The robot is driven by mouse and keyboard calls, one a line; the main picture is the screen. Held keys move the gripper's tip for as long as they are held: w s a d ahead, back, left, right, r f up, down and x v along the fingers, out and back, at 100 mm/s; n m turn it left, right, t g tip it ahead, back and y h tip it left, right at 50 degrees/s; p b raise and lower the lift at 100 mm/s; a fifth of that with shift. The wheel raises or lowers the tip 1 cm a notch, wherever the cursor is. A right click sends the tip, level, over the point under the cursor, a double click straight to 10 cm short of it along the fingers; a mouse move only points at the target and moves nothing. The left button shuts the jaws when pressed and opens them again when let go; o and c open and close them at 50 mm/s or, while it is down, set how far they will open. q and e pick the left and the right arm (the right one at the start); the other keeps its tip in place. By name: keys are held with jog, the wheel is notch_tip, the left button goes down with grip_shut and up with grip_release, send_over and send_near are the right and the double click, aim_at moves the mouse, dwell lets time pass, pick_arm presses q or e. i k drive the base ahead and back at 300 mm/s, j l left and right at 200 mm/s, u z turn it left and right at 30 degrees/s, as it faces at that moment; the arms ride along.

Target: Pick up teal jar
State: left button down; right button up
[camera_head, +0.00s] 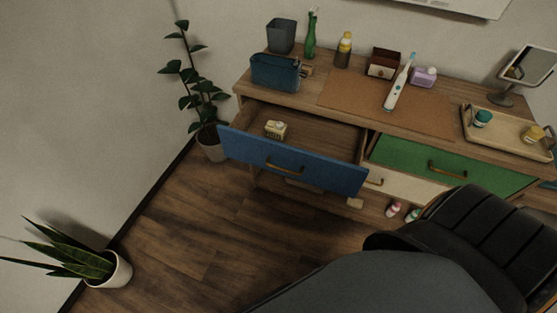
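The teal jar (483,118) is a small round jar with a pale band. It sits in the light wooden tray (508,136) at the right end of the dresser top. A second small jar (533,134), yellowish with a white part, is in the same tray to its right. The teal jar is unobstructed and apart from it. Neither of my grippers shows in this view.
The blue drawer (290,162) is pulled out, with a small yellow box (275,129) inside. A dark padded, ribbed chair-like thing (485,240) fills the lower right before the dresser. A mirror (530,66) stands behind the tray. Floor at left centre is clear.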

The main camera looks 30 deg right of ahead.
aim_at(483, 117)
jog(key=z, duration=2.45)
jog(key=i+l+u, duration=0.1)
jog(key=u, duration=0.35)
jog(key=i+l+u, duration=0.1)
jog(key=l+u, duration=0.2)
jog(key=u, duration=0.15)
jog(key=l+u, duration=0.2)
jog(key=u, duration=0.25)
jog(key=l+u, duration=0.2)
jog(key=l, duration=0.7)
jog(key=l+u, duration=0.2)
jog(key=l, duration=0.65)
jog(key=k+l+u, duration=0.2)
jog(key=l, duration=0.65)
jog(key=i+l, duration=0.05)
